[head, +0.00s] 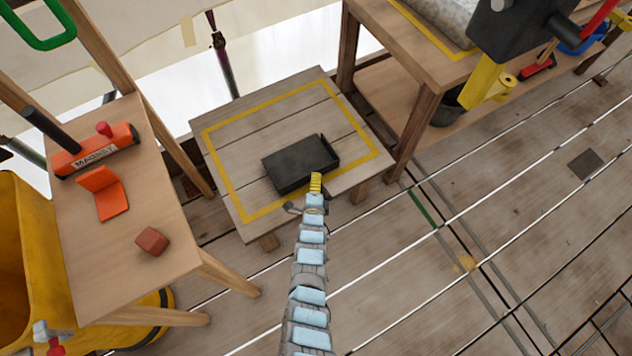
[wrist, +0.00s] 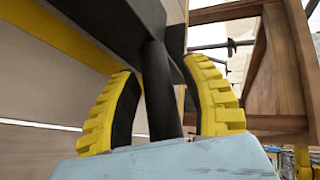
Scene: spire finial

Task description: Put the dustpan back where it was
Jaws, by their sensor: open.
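The black dustpan (head: 300,162) lies on a low wooden table (head: 225,137), inside a yellow taped outline. My gripper (head: 316,183) is at the dustpan's near edge, low over the table. In the wrist view my gripper (wrist: 162,105) is open, its two yellow ridged fingers on either side of the dustpan's dark handle (wrist: 158,85). A gap shows between the handle and each finger. The dustpan's body (wrist: 110,22) shows beyond the fingers. In the head view my gripper hides the handle.
A wooden table (head: 110,265) at left holds an orange magnet tool (head: 97,152), an orange angled piece (head: 106,195) and a reddish block (head: 152,240). A yellow bin (head: 35,250) stands beside it. A taller workbench (head: 410,90) is at the back right. Plank floor at right is mostly clear.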

